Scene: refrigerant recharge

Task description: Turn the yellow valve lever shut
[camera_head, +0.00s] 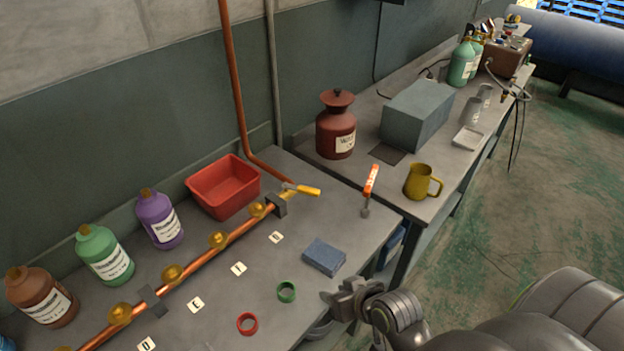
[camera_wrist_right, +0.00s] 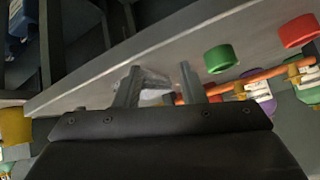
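The yellow valve lever (camera_head: 307,190) sits at the far right end of the copper pipe (camera_head: 205,266), beside a dark pipe clamp (camera_head: 278,205). Its handle points right, above the bench. I cannot tell the lever's exact angle to the pipe. My right gripper (camera_head: 335,298) is near the bench's front edge, well below and apart from the lever. In the right wrist view the fingers of this gripper (camera_wrist_right: 160,84) stand apart, with a pale, unclear shape beyond them. My left gripper is not in view.
A red bin (camera_head: 224,187), blue sponge-like block (camera_head: 324,257), green ring (camera_head: 286,291) and red ring (camera_head: 247,323) are on the bench. A orange-handled tool (camera_head: 371,182) and a yellow mug (camera_head: 421,181) lie to the right.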

